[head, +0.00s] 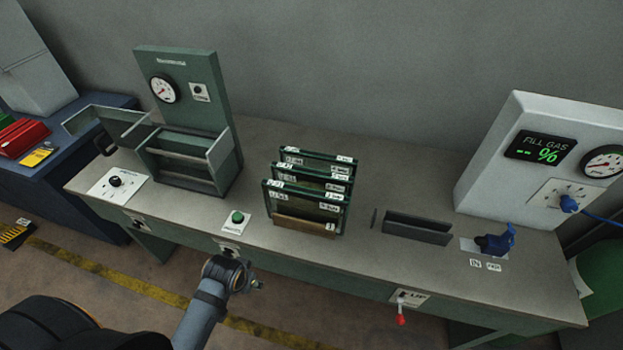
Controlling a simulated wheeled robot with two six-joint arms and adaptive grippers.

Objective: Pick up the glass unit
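Several upright glass units (310,193) with dark green edges and small white labels stand one behind another in a wooden-fronted rack (303,226) at the middle of the bench. The front unit hides much of those behind it, and the labels are too small to read surely. One of my arms comes in at the bottom left and ends in a grey joint in front of the bench, apart from the units. No gripper fingers show, and my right arm is not in view.
A green gauge station (190,85) with an open-topped holder (185,165) stands left on the grey bench (400,170). A dark slot (417,228), blue valve (495,241) and white fill-gas panel (540,165) are at right. A green button (237,217) and red-tipped lever (401,312) are near the front.

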